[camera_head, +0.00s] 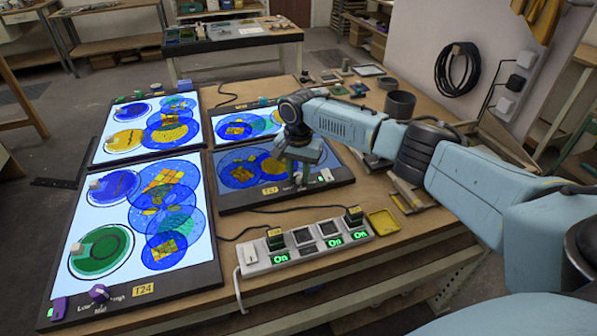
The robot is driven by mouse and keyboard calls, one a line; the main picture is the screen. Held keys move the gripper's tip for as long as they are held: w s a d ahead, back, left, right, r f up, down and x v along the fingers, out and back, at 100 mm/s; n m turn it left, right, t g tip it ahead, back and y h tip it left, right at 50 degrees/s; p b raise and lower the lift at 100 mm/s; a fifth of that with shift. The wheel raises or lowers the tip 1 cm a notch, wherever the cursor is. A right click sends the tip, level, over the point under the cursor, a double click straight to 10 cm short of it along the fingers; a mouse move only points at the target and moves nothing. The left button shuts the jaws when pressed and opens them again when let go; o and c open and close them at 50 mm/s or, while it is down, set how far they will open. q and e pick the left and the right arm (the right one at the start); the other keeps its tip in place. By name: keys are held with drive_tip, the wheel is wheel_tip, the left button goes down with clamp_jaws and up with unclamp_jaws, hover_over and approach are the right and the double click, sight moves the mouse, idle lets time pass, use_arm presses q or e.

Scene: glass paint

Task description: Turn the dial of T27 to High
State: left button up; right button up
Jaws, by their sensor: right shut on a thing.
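The T27 light panel (228,198) lies flat on the wooden table, with blue and yellow glass circles on its lit face. Its face looks dimmer than those of the other panels. Its yellow T27 label (269,190) is on the dark front edge. My right arm reaches in from the right, and my right gripper (298,182) points down at the front edge, just right of the label. It is shut on the T27 dial, which the gripper mostly hides, so I cannot read its setting. My left gripper is not in view.
Other lit panels lie behind. A white power strip (308,243) with green "On" displays is in front of T27. A yellow tray (383,222) and a dark cup (399,104) are to the right.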

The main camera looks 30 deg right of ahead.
drive_tip(key=shift+s+r+n+p, duration=0.15)
drive_tip(key=shift+n+p, duration=1.25)
drive_tip(key=shift+p, duration=1.5)
drive_tip(key=shift+n+p, duration=0.55)
drive_tip(key=shift+n, duration=0.35)
drive_tip(key=n+p, duration=0.1)
drive_tip(key=n, duration=0.3)
drive_tip(key=shift+n, duration=0.3)
drive_tip(key=n, duration=0.4)
drive_tip(key=shift+n, duration=0.3)
drive_tip(key=n, duration=1)
drive_tip(key=o, duration=1)
